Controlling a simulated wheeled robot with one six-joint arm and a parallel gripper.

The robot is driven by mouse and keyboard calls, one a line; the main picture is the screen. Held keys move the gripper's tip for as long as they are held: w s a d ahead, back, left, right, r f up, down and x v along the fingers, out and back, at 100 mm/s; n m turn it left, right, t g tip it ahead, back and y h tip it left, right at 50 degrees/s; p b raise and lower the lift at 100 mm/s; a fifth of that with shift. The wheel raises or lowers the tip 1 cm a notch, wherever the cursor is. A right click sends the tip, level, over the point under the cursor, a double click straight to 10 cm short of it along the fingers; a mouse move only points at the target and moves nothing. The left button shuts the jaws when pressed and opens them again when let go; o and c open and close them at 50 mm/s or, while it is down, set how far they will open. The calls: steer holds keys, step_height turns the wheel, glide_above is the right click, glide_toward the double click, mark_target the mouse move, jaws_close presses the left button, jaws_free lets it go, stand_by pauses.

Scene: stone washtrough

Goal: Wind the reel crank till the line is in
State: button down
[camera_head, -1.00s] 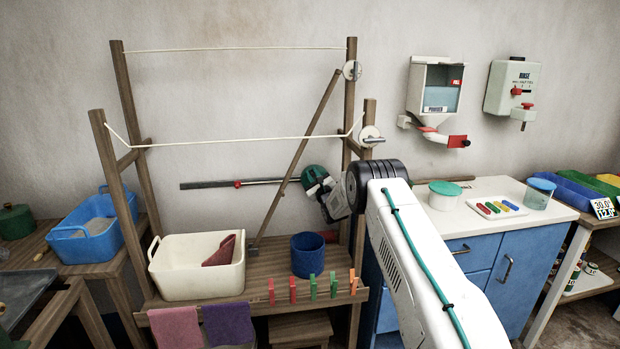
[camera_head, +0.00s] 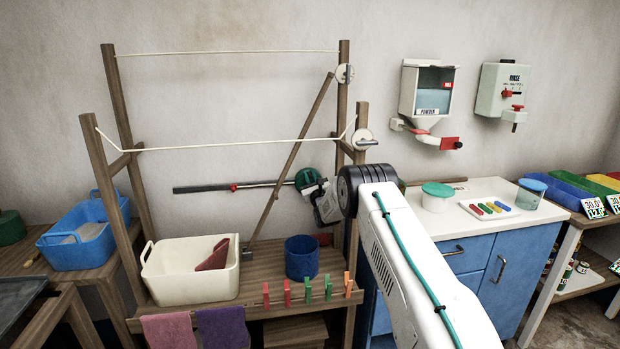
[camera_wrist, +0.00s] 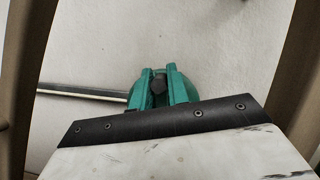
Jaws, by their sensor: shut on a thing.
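Rack posts (camera_head: 351,120) stand close to my arm, with two white lines strung across and a slanting brace (camera_head: 290,150). A cream tub (camera_head: 190,285), a blue pot (camera_head: 301,268) and several pegs sit on the bench below. A blue cabinet (camera_head: 470,265) stands right.

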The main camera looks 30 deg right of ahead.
steer(key=c, duration=1.4)
jaws_free()
steer(key=shift+d, duration=0.1)
steer(key=v, duration=0.7)
steer(key=shift+s, duration=0.35)
